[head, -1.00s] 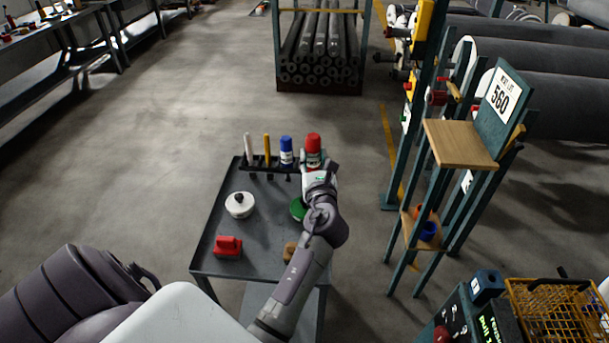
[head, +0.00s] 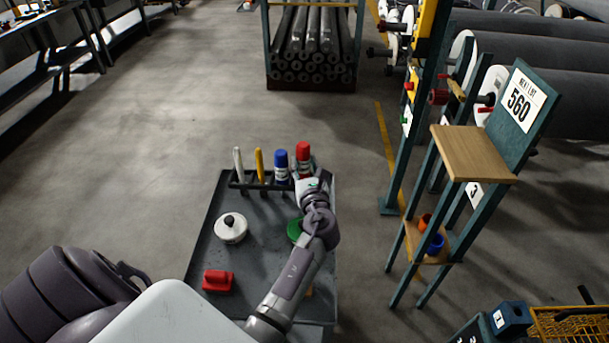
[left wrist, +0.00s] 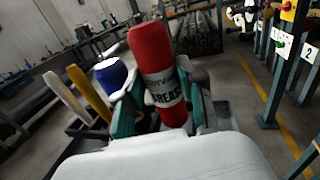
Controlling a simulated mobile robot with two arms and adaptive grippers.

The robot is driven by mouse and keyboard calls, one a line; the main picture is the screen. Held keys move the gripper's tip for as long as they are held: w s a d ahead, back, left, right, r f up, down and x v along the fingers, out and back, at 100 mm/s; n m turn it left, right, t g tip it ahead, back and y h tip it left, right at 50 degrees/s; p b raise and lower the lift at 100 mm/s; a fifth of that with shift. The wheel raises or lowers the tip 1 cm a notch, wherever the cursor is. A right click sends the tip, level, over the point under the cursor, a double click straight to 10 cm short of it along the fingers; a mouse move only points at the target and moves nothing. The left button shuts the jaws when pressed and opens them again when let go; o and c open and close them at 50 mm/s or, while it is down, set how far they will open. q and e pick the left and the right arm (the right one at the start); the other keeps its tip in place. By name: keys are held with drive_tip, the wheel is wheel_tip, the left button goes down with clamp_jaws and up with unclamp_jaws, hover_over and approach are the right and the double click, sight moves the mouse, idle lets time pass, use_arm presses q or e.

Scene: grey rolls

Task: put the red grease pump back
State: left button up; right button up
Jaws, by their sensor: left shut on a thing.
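The red grease pump (head: 304,156), a red bottle with a white label, stands nearly upright at the back right of the grey cart (head: 262,268). My left gripper (head: 311,181) is shut on it. In the left wrist view the pump (left wrist: 150,50) sits tilted between the teal-lined fingers (left wrist: 160,105), its "GREASE" label facing me. The holder rack (head: 241,183) runs along the cart's back edge. The pump's lower end is hidden, so I cannot tell if it touches the rack. My right gripper is not in view.
A blue bottle (head: 281,163), a yellow stick (head: 260,164) and a white stick (head: 239,162) stand left of the pump. A white pot (head: 230,230), a red block (head: 217,280) and a green item (head: 294,230) lie on the cart. A wooden-shelved stand (head: 472,155) is at right.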

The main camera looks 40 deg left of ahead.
use_arm(q)
drive_tip(key=shift+f, duration=1.25)
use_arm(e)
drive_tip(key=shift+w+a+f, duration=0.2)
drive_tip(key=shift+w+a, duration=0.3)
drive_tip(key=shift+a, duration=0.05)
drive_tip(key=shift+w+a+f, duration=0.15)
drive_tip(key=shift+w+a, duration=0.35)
use_arm(q)
drive_tip(key=o, duration=0.8)
drive_tip(key=shift+f+b, duration=0.1)
drive_tip(key=shift+b, duration=0.2)
drive_tip(key=o, duration=0.3)
drive_tip(key=shift+o, duration=0.2)
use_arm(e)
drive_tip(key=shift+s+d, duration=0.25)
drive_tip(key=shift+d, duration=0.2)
